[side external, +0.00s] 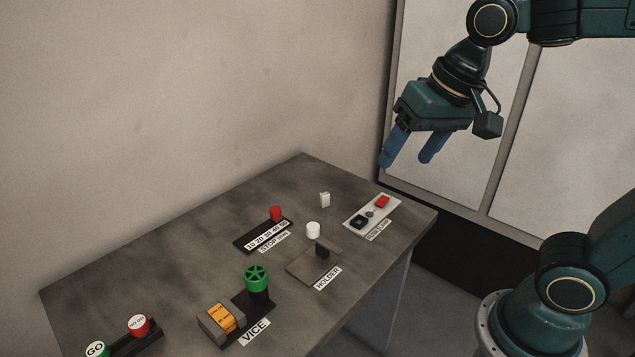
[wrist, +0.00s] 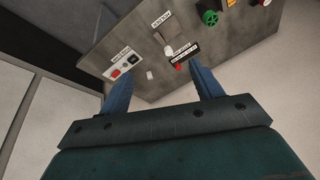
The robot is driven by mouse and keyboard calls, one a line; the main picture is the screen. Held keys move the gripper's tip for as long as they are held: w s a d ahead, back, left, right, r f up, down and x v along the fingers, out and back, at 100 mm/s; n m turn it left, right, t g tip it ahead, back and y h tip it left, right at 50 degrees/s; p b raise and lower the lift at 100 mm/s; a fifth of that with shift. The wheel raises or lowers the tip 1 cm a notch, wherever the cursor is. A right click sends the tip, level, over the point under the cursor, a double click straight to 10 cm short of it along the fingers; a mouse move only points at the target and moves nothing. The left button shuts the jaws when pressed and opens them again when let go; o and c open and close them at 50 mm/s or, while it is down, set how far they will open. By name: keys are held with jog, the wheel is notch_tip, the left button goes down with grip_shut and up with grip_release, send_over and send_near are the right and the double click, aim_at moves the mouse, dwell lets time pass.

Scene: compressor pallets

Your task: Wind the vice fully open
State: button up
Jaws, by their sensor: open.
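The vice (side external: 233,318) sits near the front of the grey table, with a label reading VICE before it. It has dark jaws around an orange block (side external: 222,317); I cannot tell how tightly they hold it. A green handwheel (side external: 257,278) stands upright on the vice's right end. The handwheel also shows at the top of the wrist view (wrist: 210,18), with part of the orange block (wrist: 231,2) at the frame edge. My gripper (side external: 408,163) has blue fingers, spread apart and empty. It is high above the table's far right end, well away from the vice.
A slider scale with a red knob (side external: 276,213), a holder plate (side external: 303,267), a white cylinder (side external: 313,230), a small white block (side external: 325,199) and a switch panel (side external: 372,216) stand towards the right. GO (side external: 96,349) and red (side external: 138,325) buttons are front left. A wall runs behind.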

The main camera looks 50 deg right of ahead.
jog(key=w+a+m+g, duration=0.1)
jog(key=w+a+m, duration=0.25)
jog(key=w, duration=0.35)
jog(key=m+g, duration=0.3)
jog(key=m, duration=0.7)
send_over(256, 273)
notch_tip(256, 273, down, 13)
jog(key=shift+a+f, duration=0.1)
jog(key=shift+f, duration=0.15)
notch_tip(256, 273, down, 14)
jog(key=shift+r, duration=0.25)
jog(key=c, duration=1)
